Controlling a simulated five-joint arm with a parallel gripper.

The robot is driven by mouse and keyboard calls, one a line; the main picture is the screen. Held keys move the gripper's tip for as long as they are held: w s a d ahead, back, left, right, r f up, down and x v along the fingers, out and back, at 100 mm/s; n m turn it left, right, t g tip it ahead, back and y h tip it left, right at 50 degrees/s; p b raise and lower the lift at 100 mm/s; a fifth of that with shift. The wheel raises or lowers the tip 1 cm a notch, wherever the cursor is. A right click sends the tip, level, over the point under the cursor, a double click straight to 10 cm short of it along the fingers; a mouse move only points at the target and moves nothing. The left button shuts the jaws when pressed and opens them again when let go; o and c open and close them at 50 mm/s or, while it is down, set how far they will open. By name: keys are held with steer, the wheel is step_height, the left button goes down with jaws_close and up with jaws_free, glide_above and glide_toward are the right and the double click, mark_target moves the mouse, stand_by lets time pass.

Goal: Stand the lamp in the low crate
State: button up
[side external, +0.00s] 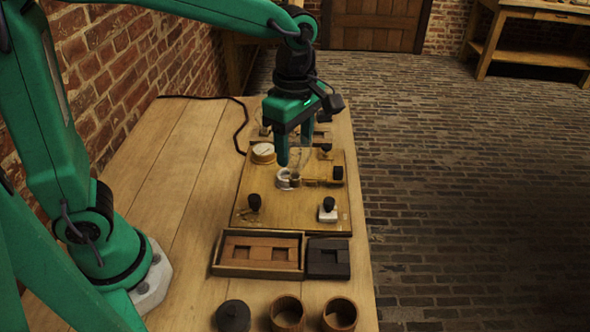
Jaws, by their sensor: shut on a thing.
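My gripper (295,154) points down over the wooden board, with its fingers closed around a small, clear, glassy thing that looks like the lamp (299,158). The fingers partly hide it, and its outline is faint. A pale metal ring (285,180) sits just below the fingertips on the board; I cannot tell whether the lamp touches it. The low crate (216,262) is a shallow wooden box in front of the board, holding brown blocks with square recesses between them.
The board (285,213) carries several black-knobbed fittings and a round pale-topped piece (263,153). A dark block (328,258) stands right of the crate. A dark lidded pot (233,316) and two wooden cups (287,313) stand at the front.

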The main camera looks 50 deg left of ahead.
steer(key=s+d+f, duration=0.1)
steer(key=s+d, duration=0.4)
steer(key=s, duration=0.4)
steer(key=s+d+f, duration=0.1)
steer(key=s+d, duration=0.3)
steer(key=s, duration=0.5)
steer(key=shift+d, duration=0.35)
steer(key=w+a+f, duration=0.5)
steer(key=w+f, duration=0.2)
steer(key=w, duration=0.3)
steer(key=shift+a, duration=0.35)
steer(key=shift+w+f, duration=0.1)
steer(key=shift+f, duration=0.05)
steer(key=shift+f, duration=1.9)
steer(key=shift+f, duration=0.1)
